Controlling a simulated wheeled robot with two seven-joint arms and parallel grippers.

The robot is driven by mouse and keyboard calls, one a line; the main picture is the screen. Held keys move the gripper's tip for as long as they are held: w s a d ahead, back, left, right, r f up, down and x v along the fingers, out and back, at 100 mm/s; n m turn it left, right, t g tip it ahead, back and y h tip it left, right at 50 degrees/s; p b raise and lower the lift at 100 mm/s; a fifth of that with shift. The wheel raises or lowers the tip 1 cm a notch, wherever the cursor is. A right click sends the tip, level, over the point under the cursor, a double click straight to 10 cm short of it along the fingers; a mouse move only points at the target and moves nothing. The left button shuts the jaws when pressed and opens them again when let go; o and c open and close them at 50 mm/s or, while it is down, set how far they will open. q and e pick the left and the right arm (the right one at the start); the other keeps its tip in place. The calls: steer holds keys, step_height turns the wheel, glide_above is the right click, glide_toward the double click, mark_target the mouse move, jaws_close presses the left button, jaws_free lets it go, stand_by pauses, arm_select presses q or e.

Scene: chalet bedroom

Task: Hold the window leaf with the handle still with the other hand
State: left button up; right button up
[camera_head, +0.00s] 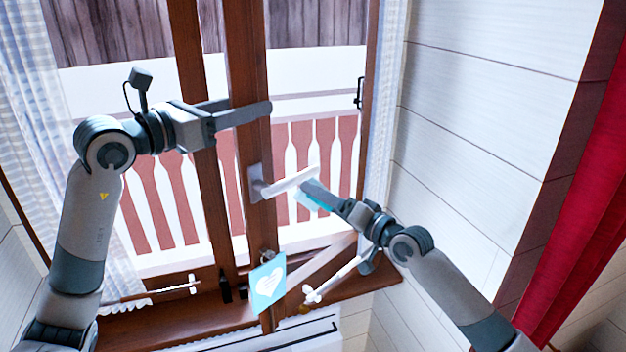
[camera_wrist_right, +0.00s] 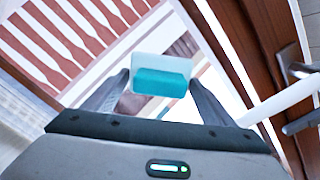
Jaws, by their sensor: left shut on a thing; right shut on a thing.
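The brown wooden window leaf (camera_head: 246,70) has a white lever handle (camera_head: 288,183) on its upright; the handle also shows at the right of the right wrist view (camera_wrist_right: 285,100). My left gripper (camera_head: 240,111) is shut on the upright of this leaf, above the handle, with a finger across its face. My right gripper (camera_head: 312,194) is beside the handle's free end in the head view. It is shut on a teal and white block (camera_wrist_right: 162,82), which sits between its fingertips in the right wrist view. The handle looks apart from these fingers there.
A teal heart sign (camera_head: 268,283) hangs low on the window. The wooden sill (camera_head: 170,325) runs below. A red-brown balcony railing (camera_head: 290,150) stands outside. A white plank wall (camera_head: 480,110) and a red curtain (camera_head: 585,200) are at the right; a pale curtain (camera_head: 50,90) is at the left.

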mark_target(314, 184)
steer(key=w+d, duration=0.2)
steer(key=shift+w, duration=0.3)
steer(key=shift+r, duration=0.15)
steer(key=shift+r, duration=1.5)
steer(key=shift+s, duration=0.15)
steer(key=shift+s+a, duration=1.2)
steer(key=shift+a, duration=0.05)
steer(key=shift+s+a, duration=0.1)
steer(key=shift+a, duration=0.05)
